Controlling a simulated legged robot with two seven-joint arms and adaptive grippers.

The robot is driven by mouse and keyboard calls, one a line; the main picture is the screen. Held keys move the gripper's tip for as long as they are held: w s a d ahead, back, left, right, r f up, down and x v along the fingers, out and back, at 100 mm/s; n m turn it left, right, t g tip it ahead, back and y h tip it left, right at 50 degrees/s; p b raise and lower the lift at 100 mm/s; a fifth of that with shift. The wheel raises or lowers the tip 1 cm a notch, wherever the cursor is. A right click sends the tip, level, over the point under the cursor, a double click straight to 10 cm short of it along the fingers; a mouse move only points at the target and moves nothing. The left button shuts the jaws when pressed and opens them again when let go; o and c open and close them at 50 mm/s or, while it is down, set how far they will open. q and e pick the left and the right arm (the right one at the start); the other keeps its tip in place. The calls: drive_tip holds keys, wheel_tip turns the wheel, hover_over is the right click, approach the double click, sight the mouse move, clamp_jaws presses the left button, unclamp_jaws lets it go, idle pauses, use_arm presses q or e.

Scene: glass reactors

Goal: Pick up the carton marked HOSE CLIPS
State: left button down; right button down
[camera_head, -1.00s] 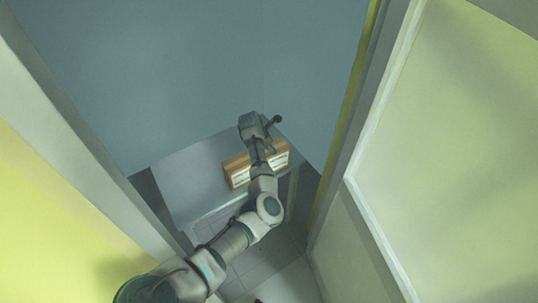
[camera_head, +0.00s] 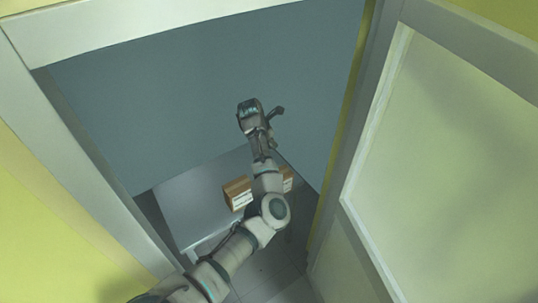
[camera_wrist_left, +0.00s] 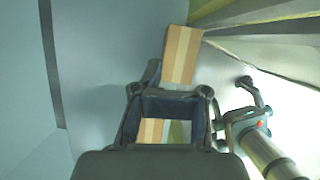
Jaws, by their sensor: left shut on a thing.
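In the left wrist view, a tan carton (camera_wrist_left: 182,55) with a paler stripe sits between the tips of my left gripper (camera_wrist_left: 182,84), which is shut on it. No marking shows on this face. In the head view, the left gripper (camera_head: 260,112) is raised above the grey table, and its grip is hidden. Below it stand a left carton (camera_head: 238,194) with a white label and a right carton (camera_head: 288,179), partly behind my arm. The labels are too small to read. A carton (camera_wrist_left: 152,130) also shows through the gripper frame. My right gripper (camera_wrist_left: 245,105) seems to show at the right there.
The grey table (camera_head: 185,200) stands against a blue-grey wall, its left part bare. I look through a doorway with a pale left frame (camera_head: 85,150), a top frame (camera_head: 140,25) and a panelled door (camera_head: 430,150) at the right, close beside my arm.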

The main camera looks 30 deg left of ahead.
use_arm(q)
drive_tip(key=shift+a+r, duration=0.1)
drive_tip(key=shift+r, duration=0.5)
drive_tip(key=c, duration=1.7)
unclamp_jaws()
drive_tip(key=shift+a+f, duration=0.1)
drive_tip(key=shift+a, duration=0.1)
drive_tip(key=o, duration=1.2)
drive_tip(key=shift+o, duration=0.6)
drive_tip(key=shift+d, duration=0.2)
